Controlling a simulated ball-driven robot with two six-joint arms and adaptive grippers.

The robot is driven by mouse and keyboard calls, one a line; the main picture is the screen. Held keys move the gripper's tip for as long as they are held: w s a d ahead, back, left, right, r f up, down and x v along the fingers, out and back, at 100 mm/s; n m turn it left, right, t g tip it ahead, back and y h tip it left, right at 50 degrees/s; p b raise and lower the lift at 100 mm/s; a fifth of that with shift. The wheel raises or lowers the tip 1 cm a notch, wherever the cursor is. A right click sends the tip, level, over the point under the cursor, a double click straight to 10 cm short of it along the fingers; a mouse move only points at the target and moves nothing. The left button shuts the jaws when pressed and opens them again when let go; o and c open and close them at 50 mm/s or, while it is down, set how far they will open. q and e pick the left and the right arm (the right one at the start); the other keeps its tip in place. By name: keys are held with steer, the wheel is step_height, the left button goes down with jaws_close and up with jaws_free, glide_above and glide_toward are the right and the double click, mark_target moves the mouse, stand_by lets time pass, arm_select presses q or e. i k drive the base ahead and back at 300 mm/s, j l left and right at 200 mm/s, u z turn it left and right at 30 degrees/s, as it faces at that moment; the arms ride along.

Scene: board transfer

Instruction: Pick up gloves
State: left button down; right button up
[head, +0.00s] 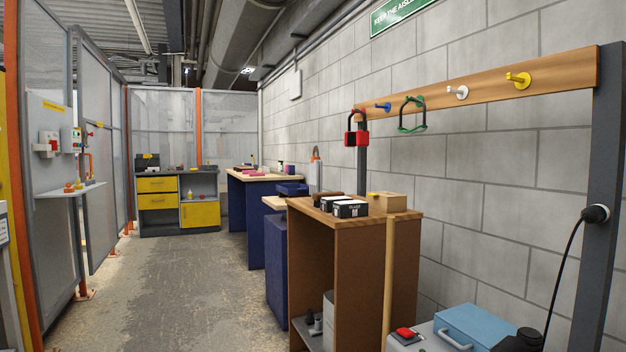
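I cannot make out gloves for certain in the head view. A dark, rounded item (520,341) at the bottom right edge is partly cut off, and I cannot tell what it is. A small pink item (262,174) lies on the far workbench, too small to identify. Neither of my grippers is in view.
A brown wooden cabinet (340,245) with black-and-white boxes (350,209) on top stands right of centre. A blue case (470,325) is at lower right. A peg rail (480,90) hangs on the block wall. The concrete floor (185,275) is clear along the left aisle.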

mark_target(315, 162)
steer(key=i+j+u, duration=0.1)
steer(key=i+u, duration=0.2)
steer(key=i, duration=0.55)
steer(key=i+l+u, duration=0.15)
steer(key=i+u, duration=0.15)
steer(key=i, duration=0.5)
